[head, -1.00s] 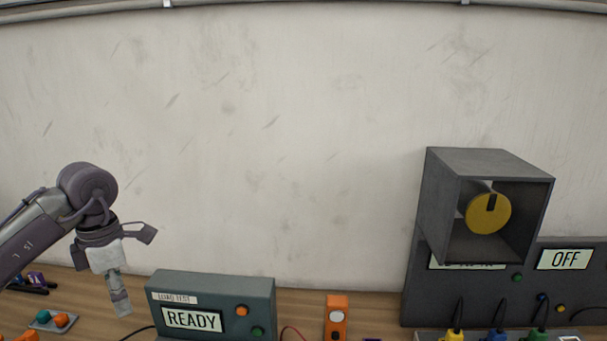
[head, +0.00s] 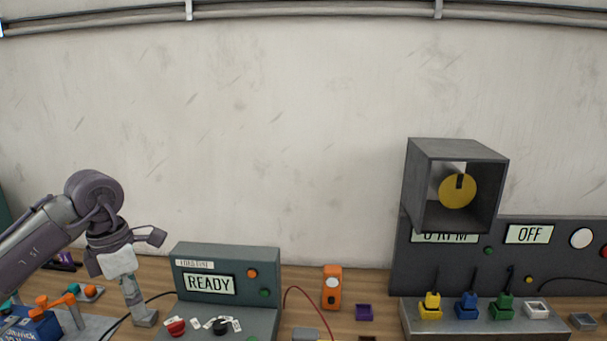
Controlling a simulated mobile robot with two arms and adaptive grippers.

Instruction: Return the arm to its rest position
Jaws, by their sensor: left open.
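My left arm comes in from the left, with a purple-grey wrist joint and a pale gripper body. My left gripper (head: 151,278) is open, its two fingers spread wide apart, and nothing shows between them. It is above the bench, left of the grey-green load test box (head: 226,262), whose screen reads READY. The lower finger reaches down in the picture close to the box's left side; I cannot tell whether they touch. My right gripper is not in view.
A blue battery (head: 33,326) and orange-handled parts are at lower left. An orange device (head: 332,288) and a purple tray (head: 364,313) lie mid-bench. At right stands a dark panel (head: 400,270) with a box housing a yellow disc (head: 458,191). Yellow, blue and green connectors sit before it.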

